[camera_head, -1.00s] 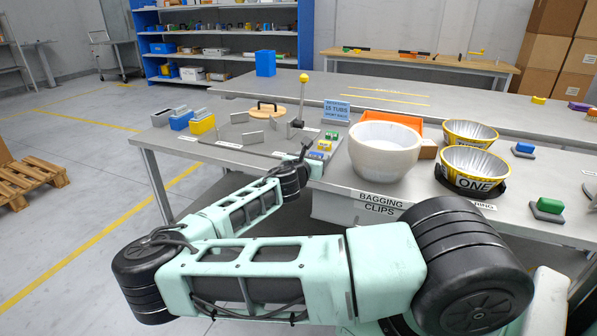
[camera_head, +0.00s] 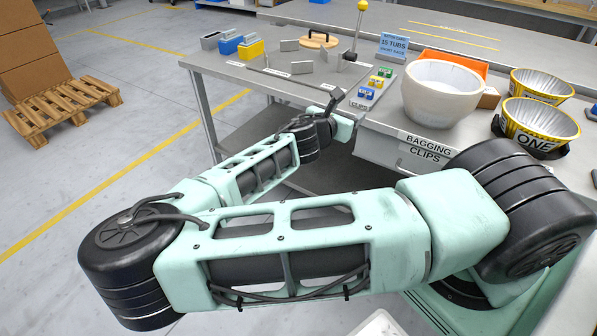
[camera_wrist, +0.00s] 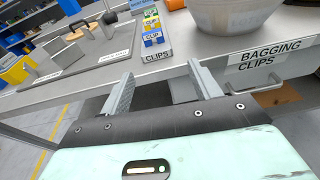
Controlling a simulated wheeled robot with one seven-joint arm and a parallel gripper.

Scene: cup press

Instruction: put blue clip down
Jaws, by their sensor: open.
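My gripper (camera_wrist: 160,72) is open, with nothing between its fingers. Its fingertips are at the table's front edge in the wrist view, short of the clips. A blue clip (camera_wrist: 153,43) sits at the near end of a grey holder (camera_wrist: 157,55) labelled CLIPS, with other coloured clips behind it. In the head view the blue clip (camera_head: 366,92) is on the same holder, right of my gripper, which is partly hidden by my arm there.
A white bowl (camera_head: 440,92) stands right of the clips, with foil tubs (camera_head: 540,122) beyond. A grey board (camera_head: 285,88) with upright plates is to the left. A drawer labelled BAGGING CLIPS (camera_head: 425,152) hangs below the table edge.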

